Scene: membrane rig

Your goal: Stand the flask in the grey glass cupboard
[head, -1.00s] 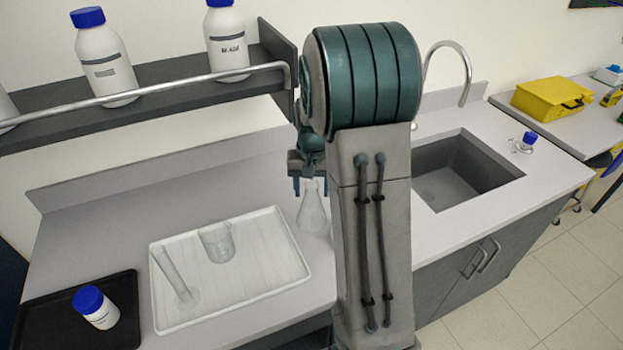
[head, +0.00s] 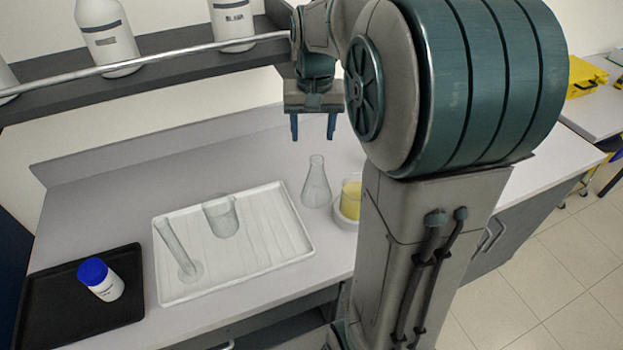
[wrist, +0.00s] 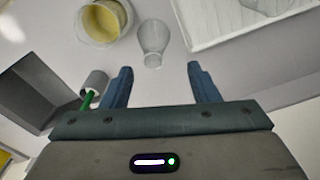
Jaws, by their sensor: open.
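The flask (head: 317,184) is a clear glass conical flask standing upright on the pale bench, right of the white tray. It also shows in the wrist view (wrist: 154,38), beyond my fingertips. My gripper (head: 313,138) is open and empty, with its blue fingers pointing down above the bench, higher than the flask and apart from it. In the wrist view my gripper (wrist: 157,72) has nothing between its fingers. I cannot make out the grey glass cupboard in these frames.
A white tray (head: 280,262) holds a beaker (head: 220,217) and a measuring cylinder (head: 178,250). A beaker of yellow liquid (head: 351,197) stands close right of the flask. A black tray (head: 50,310) holds a blue-capped bottle (head: 101,280). A shelf (head: 170,80) with a rail overhangs the back.

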